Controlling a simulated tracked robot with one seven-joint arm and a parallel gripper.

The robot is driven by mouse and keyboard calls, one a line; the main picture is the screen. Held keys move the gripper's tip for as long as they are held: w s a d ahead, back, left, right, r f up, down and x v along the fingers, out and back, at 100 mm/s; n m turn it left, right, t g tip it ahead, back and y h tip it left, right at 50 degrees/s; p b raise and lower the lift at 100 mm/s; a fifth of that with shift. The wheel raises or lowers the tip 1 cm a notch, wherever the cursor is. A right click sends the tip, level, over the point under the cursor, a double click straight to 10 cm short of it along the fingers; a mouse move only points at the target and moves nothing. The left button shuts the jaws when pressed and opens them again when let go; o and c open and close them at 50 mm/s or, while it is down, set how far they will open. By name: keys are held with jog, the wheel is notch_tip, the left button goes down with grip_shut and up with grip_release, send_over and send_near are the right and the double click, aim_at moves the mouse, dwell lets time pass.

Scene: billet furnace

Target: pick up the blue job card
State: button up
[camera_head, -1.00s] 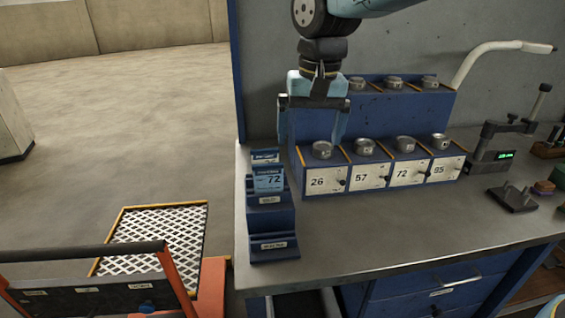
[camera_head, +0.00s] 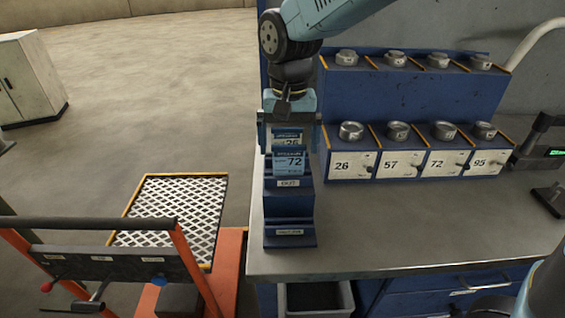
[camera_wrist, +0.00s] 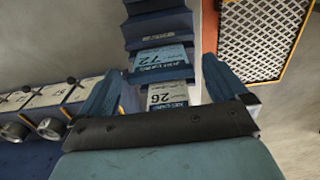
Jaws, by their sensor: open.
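A blue job card marked 72 (camera_head: 289,162) stands in a stepped dark blue card rack (camera_head: 289,212) at the left end of the bench. Behind it is a paler card with a blue header, marked 26 (camera_head: 288,139). In the wrist view the 72 card (camera_wrist: 160,58) and the 26 card (camera_wrist: 166,96) appear upside down. My gripper (camera_head: 291,145) is open and empty, pointing down over the rear of the rack. In the wrist view its fingers (camera_wrist: 162,76) lie on either side of the cards, apart from them. The exact height gap cannot be told.
Blue bins labelled 26, 57, 72 and 95 (camera_head: 378,167), with metal pieces on top, stand to the right of the rack. An orange cart (camera_head: 228,275) and a mesh panel (camera_head: 178,212) are left of the bench. The front bench top (camera_head: 410,220) is clear.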

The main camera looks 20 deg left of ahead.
aim_at(288, 164)
jog(key=shift+s+f, duration=0.1)
jog(key=shift+f, duration=2.9)
jog(key=shift+c, duration=0.2)
jog(key=c, duration=0.9)
